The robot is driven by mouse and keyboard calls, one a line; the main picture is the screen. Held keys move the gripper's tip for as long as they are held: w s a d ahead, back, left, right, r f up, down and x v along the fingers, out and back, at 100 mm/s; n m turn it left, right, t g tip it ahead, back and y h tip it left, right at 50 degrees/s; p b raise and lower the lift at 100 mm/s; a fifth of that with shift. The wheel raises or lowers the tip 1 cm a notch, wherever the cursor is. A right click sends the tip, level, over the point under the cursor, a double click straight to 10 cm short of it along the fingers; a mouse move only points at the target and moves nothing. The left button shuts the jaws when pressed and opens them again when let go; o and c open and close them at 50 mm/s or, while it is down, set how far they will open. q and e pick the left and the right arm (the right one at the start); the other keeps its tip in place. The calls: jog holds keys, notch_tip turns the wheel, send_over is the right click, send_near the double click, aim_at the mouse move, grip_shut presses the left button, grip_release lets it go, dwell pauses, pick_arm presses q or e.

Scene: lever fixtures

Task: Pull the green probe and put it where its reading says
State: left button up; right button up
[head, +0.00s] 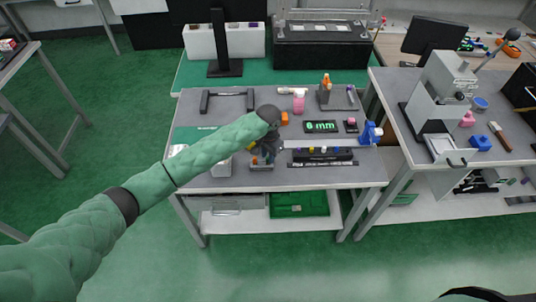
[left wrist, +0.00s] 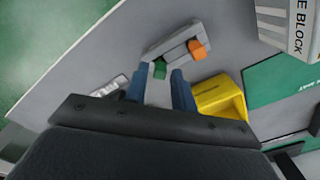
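The green probe (left wrist: 160,69) sits in a light grey holder (left wrist: 176,43) beside an orange probe (left wrist: 197,49) in the left wrist view. My left gripper (left wrist: 160,71) is open, its two blue fingers pointing at the holder. The green probe shows between the fingertips with a gap on each side; I cannot tell how far beyond them it is. In the head view my left gripper (head: 266,150) is over the front left of the grey table, partly hiding the holder (head: 261,167). A display (head: 321,126) reads "6 mm" in green.
A long black rack (head: 322,158) lies right of the gripper. A blue device (head: 370,133) stands near the table's right edge, a pink bottle (head: 298,101) behind.

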pick_arm(q)
jog(key=shift+o, duration=0.9)
jog(key=shift+r, duration=0.15)
notch_tip(320, 180, up, 6)
jog(key=b, duration=0.2)
jog(key=shift+r+b, duration=0.25)
jog(key=shift+b, duration=0.15)
jog(key=shift+r, duration=0.5)
jog(key=s+a+f+n+t+h, duration=0.1)
jog(key=s+f+n+h, duration=0.3)
jog(key=s, duration=1.2)
jog(key=s+a+f+n+t+y, duration=0.2)
jog(key=s+a+n+t+y, duration=0.15)
jog(key=s+a, duration=1.85)
notch_tip(320, 180, down, 26)
jog(key=w+g+b, duration=0.2)
jog(key=w, duration=0.1)
jog(key=s+f, duration=0.4)
jog(key=f, duration=0.8)
jog(key=s+f, duration=0.4)
jog(key=f, duration=0.9)
jog(key=shift+s+d+m+g+b, duration=0.25)
jog(key=shift+d+m+g+b, duration=0.1)
jog(key=shift+d, duration=0.1)
pick_arm(e)
jog(key=w+a+r, duration=0.5)
jog(key=w+r, duration=0.3)
